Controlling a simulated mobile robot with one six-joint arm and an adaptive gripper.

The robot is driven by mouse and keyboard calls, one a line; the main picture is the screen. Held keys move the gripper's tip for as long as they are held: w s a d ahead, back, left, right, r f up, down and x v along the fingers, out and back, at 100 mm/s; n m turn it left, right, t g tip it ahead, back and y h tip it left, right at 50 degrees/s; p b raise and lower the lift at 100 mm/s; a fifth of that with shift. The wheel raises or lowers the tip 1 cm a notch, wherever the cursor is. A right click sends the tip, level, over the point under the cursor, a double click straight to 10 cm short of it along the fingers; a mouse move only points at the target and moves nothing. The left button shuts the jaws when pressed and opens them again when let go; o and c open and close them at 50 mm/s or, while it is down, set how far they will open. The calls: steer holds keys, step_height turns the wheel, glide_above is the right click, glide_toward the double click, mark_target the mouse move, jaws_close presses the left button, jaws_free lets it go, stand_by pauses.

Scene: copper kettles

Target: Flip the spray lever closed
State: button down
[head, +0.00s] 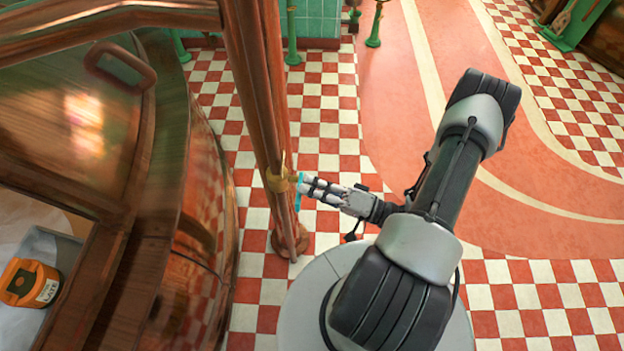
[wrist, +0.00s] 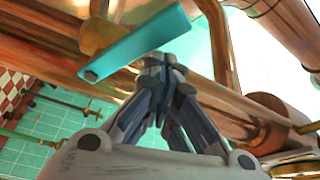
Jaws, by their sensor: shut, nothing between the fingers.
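The spray lever is a flat teal bar (wrist: 135,46) on a brass fitting (wrist: 97,36) on a copper pipe, seen in the wrist view. In the head view the lever (head: 298,196) is a small teal strip beside the brass fitting (head: 277,180) on the upright copper pipes. My gripper (wrist: 163,62) is shut and empty, its fingertips close beside the lever's long edge. I cannot tell whether they touch it. In the head view my gripper (head: 304,186) reaches the lever from the right, and the fingertips partly cover it.
A large copper kettle (head: 205,200) fills the left, close to the pipes. An orange container marked "LATE" (head: 30,283) sits at the lower left. The copper pipes (head: 262,100) rise just left of my gripper. The checkered floor (head: 560,300) at the right is clear.

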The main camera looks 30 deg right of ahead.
steer(key=shift+n+y, duration=0.3)
steer(key=shift+n, duration=0.4)
steer(key=shift+s+a+f+b, duration=0.25)
steer(key=shift+s+f+b, duration=0.1)
steer(key=shift+f+b, duration=0.25)
steer(key=shift+s+a+f+b, duration=0.2)
steer(key=shift+s+f+b, duration=0.1)
steer(key=shift+f+b, duration=0.3)
steer(key=shift+s+a+f+b, duration=0.25)
steer(key=shift+s+f+b, duration=0.15)
steer(key=shift+f, duration=0.3)
